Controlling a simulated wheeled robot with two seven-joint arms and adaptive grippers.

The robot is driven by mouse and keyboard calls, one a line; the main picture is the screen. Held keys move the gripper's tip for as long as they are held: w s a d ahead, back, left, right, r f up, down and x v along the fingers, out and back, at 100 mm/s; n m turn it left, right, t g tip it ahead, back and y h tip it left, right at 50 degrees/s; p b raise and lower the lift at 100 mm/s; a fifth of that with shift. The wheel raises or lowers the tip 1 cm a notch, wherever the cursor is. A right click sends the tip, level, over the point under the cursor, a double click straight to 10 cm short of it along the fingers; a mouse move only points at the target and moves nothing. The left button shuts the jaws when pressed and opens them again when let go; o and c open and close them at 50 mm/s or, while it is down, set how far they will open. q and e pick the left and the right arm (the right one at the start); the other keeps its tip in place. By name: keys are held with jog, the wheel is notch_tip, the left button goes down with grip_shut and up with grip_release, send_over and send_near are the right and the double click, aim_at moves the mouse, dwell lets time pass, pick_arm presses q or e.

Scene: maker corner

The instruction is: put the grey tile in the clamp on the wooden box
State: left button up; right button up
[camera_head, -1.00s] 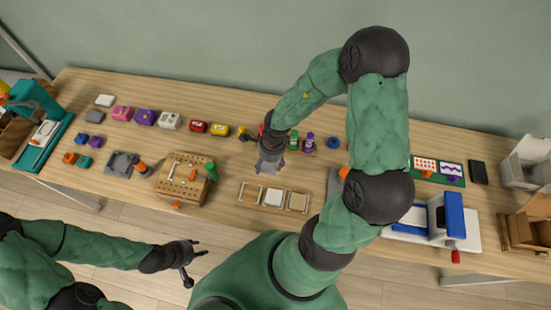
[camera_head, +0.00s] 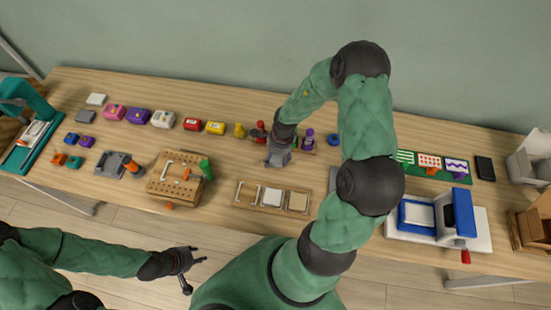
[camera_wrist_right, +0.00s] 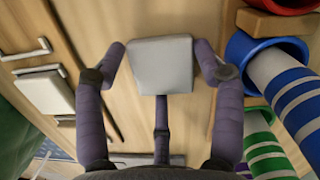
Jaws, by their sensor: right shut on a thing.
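The grey tile (camera_wrist_right: 160,65) lies between the two fingers of my right gripper (camera_wrist_right: 162,68) in the right wrist view; the gripper is shut on it. In the head view this gripper (camera_head: 278,157) hangs over the table behind the wooden tray. The wooden box (camera_head: 170,197), with holes in its sides, stands left of it. On its top are a pale bracket, an orange part (camera_head: 187,174) and a green handle (camera_head: 206,169); the clamp's jaws are too small to make out. My left gripper (camera_head: 194,268) is open and empty in front of the table.
A grey vise-like thing (camera_head: 112,165) stands left of the box.

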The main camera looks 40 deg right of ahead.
dwell(0.3)
jog(key=o, duration=0.9)
jog(key=shift+c, duration=0.2)
